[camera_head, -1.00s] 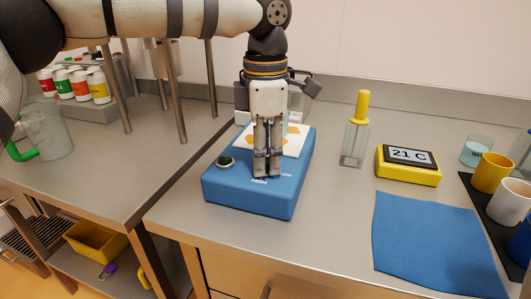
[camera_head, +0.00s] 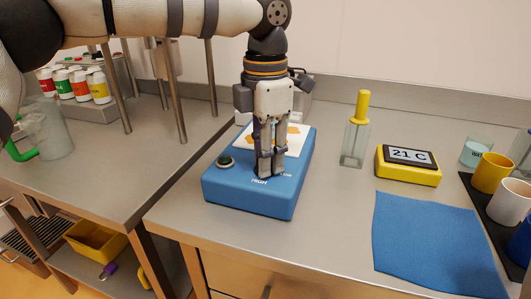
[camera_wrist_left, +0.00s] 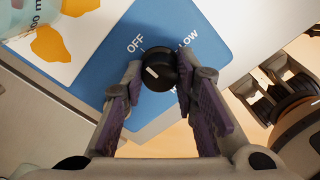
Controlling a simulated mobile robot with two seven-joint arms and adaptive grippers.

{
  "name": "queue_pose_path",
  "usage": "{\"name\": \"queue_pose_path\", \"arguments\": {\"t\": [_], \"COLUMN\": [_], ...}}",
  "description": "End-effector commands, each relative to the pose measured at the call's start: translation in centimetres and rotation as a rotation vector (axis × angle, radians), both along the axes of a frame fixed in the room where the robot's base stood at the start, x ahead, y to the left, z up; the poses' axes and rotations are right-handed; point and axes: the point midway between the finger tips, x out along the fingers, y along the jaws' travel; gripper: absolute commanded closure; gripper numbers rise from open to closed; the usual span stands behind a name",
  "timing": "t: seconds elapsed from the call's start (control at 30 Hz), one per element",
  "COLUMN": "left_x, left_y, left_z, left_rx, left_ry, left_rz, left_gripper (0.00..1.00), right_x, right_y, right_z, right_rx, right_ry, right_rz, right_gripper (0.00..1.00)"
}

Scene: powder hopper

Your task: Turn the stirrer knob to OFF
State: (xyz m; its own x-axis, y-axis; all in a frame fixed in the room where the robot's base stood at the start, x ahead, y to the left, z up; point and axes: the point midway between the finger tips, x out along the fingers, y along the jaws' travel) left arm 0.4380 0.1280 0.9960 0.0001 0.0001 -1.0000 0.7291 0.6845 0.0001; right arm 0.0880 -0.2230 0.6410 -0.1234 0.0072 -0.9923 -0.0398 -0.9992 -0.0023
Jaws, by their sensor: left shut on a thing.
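The stirrer knob (camera_wrist_left: 158,70) is black with a white pointer line and sits on the blue stirrer (camera_head: 235,188). In the left wrist view its pointer lies on the left part of its face, and I cannot tell exactly which mark it meets. The OFF label (camera_wrist_left: 135,43) is above left of the knob and the LOW label (camera_wrist_left: 187,38) above right. The HIGH label is mostly covered by a finger there. My left gripper (camera_head: 269,172) points down and is shut on the knob, one finger on each side (camera_wrist_left: 160,80). In the head view its fingers hide the knob.
A glass bottle with a yellow top (camera_head: 355,135), a yellow 21 C display (camera_head: 408,165) and a blue cloth (camera_head: 430,240) lie to the right. Part of what looks like my other gripper (camera_wrist_left: 262,90) shows in the left wrist view.

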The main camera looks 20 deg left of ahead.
Motion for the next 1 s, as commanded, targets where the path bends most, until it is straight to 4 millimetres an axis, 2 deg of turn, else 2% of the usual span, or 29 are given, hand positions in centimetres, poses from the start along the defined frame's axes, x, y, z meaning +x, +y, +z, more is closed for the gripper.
{"name": "queue_pose_path", "arguments": {"t": [0.13, 0.17, 0.23, 0.57, 0.67, 0.9, 1.0], "left_x": [0.0, 0.0, 0.0, 0.0, 0.1, 0.1, 0.0], "left_y": [0.0, 0.0, 0.0, 0.0, 0.0, -0.1, -0.1], "left_z": [0.0, 0.0, 0.0, 0.4, 2.1, 8.6, 10.5], "left_rx": [0.001, 0.001, 0.001, 0.000, -0.002, -0.001, 0.000], "left_ry": [-0.001, -0.001, -0.001, -0.001, -0.004, -0.005, -0.001], "left_rz": [0.000, 0.000, 0.000, 0.000, 0.002, 0.002, 0.001], "left_gripper": [1.00, 0.69, 0.53, 0.53, 0.53, 0.53, 0.53], "right_x": [0.0, 0.0, 0.0, 0.0, 0.0, 0.0, 0.0], "right_y": [0.0, 0.0, 0.0, 0.0, 0.0, 0.0, 0.0], "right_z": [0.0, 0.0, 0.0, 0.0, 0.0, 0.0, 0.0], "right_rx": [0.000, 0.000, 0.000, 0.000, 0.000, 0.000, 0.000], "right_ry": [0.000, 0.000, 0.000, 0.000, 0.000, 0.000, 0.000], "right_rz": [0.000, 0.000, 0.000, 0.000, 0.000, 0.000, 0.000], "right_gripper": [0.60, 0.60, 0.60, 0.60, 0.60, 0.60, 0.60]}}
